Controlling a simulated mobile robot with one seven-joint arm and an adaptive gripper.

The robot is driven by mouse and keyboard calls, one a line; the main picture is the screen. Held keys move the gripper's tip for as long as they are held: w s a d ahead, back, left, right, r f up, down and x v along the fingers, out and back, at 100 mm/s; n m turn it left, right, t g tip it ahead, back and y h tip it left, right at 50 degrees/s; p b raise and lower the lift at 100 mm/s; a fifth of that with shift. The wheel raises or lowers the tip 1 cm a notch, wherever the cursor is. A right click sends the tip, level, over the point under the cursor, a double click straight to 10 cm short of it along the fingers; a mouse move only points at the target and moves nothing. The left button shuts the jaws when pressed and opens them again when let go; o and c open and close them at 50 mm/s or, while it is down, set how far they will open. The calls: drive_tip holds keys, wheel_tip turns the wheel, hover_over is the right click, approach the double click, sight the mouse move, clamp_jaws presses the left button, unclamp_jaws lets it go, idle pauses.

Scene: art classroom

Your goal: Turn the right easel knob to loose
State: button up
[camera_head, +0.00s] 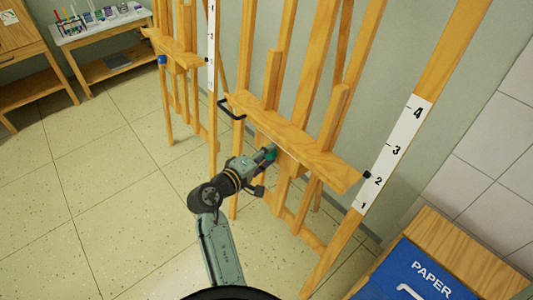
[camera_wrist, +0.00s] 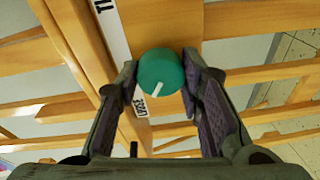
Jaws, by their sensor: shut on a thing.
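The right easel (camera_head: 320,160) is a wooden frame with a ledge. Its knob (camera_wrist: 160,72) is green and round with a white pointer line, which slants toward the lower left in the wrist view. A white label strip (camera_wrist: 113,32) lies left of the knob, with "TI" readable at its top and "LOOSE" lower down, near the pointer; the rest is hidden. My gripper (camera_wrist: 162,82) is shut on the knob, one finger on each side. In the head view my gripper (camera_head: 268,156) reaches the easel below the ledge, and only a bit of green shows there.
A second easel (camera_head: 180,55) with a blue knob (camera_head: 162,60) stands at the back left. A blue paper bin (camera_head: 415,270) and wooden box (camera_head: 455,245) are at the lower right. A table (camera_head: 105,28) with art supplies stands at the far left. Tiled floor on the left is clear.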

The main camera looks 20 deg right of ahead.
drive_tip(key=o, duration=0.9)
drive_tip(key=shift+c, duration=0.2)
drive_tip(key=shift+a, duration=0.1)
drive_tip(key=v, duration=1.2)
